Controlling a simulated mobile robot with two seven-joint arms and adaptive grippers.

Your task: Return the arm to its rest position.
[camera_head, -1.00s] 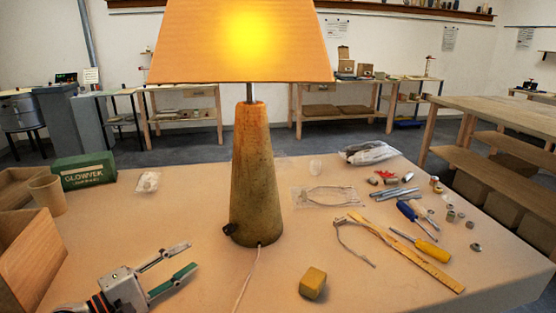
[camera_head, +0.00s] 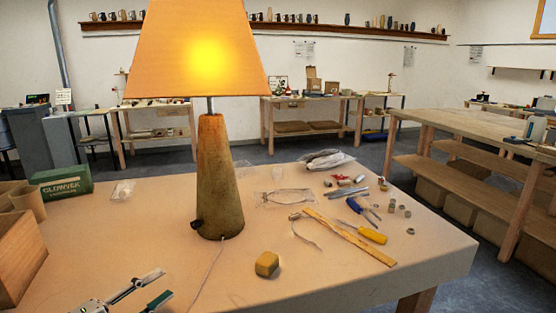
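My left gripper (camera_head: 144,292) shows at the bottom left in the head view. Its two fingers are spread apart with nothing between them, over the table's near part. The lamp stands upright on the table (camera_head: 345,285), with a glowing orange shade (camera_head: 200,60) and a tapered brown base (camera_head: 220,190). A black knob (camera_head: 197,224) sits low on the base's left side. A pale cord (camera_head: 208,270) runs from the base toward the near edge. The gripper is apart from the lamp, in front of it and to the left. My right gripper is not in view.
A wooden ruler (camera_head: 350,238), a yellow screwdriver (camera_head: 364,233) and small metal parts lie at right.

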